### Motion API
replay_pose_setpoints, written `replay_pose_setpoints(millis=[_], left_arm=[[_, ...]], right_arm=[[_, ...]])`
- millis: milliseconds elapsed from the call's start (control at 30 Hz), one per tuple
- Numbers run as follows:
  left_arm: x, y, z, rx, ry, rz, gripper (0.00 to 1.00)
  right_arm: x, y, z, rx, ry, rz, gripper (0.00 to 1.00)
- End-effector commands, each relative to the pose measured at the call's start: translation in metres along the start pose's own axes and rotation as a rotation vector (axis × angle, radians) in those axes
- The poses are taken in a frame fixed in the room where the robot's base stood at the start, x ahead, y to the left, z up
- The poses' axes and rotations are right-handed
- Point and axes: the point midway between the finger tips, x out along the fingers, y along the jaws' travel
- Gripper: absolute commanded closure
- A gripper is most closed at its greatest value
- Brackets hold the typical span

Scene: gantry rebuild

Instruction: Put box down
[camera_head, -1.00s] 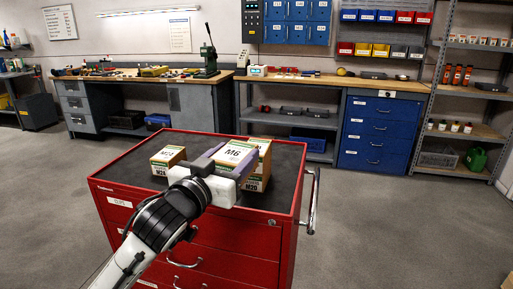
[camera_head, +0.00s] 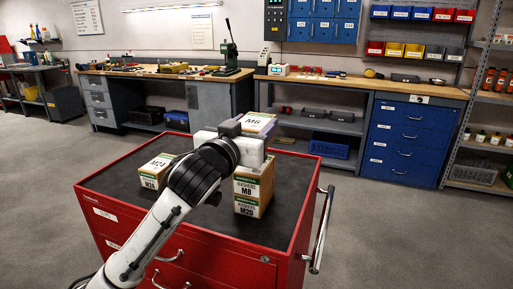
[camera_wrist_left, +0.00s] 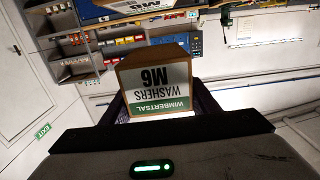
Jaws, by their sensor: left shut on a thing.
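My left gripper (camera_head: 256,126) is shut on the M6 washer box (camera_head: 262,119), a cardboard box with a white and green label, with its purple fingers at the sides. The M6 box also shows large in the left wrist view (camera_wrist_left: 155,85). In the head view it appears just above and behind a stack of an M8 box (camera_head: 246,187) and an M20 box (camera_head: 248,208). My wrist hides its lower part, so I cannot tell whether it touches anything. An M24 box (camera_head: 153,172) stands to the left. My right gripper is not in view.
The boxes stand on the dark top of a red tool cart (camera_head: 120,185), with a metal handle (camera_head: 323,230) on its right side. The cart top is clear at front right. Workbenches and a blue drawer cabinet (camera_head: 408,140) stand behind, across open floor.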

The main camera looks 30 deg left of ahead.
Motion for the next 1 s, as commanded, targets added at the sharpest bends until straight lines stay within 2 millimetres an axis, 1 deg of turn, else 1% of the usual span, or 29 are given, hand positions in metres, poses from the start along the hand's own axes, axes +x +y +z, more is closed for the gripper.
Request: replay_pose_setpoints(millis=[33,167,400,633,767,800,900,1000], left_arm=[[0.0,0.0,0.004,0.0,0.005,0.0,0.82],[0.0,0.0,0.013,0.0,0.005,0.0,0.82],[0.0,0.0,0.044,0.0,0.004,0.0,0.82],[0.0,0.0,0.044,-0.001,0.007,0.0,0.82],[0.0,0.0,0.048,-0.002,0.006,0.0,0.82],[0.0,0.0,0.05,-0.002,0.001,0.0,0.42],[0.0,0.0,0.049,-0.001,0.001,0.0,0.27],[0.0,0.0,0.049,-0.001,0.001,0.0,0.27]], right_arm=[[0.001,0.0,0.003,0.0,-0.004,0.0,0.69],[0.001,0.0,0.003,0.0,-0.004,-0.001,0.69],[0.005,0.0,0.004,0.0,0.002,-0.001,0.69],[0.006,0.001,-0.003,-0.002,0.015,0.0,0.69],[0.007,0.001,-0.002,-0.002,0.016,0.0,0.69],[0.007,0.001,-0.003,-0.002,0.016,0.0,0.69],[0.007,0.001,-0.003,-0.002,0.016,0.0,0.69],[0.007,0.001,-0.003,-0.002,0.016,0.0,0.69]])
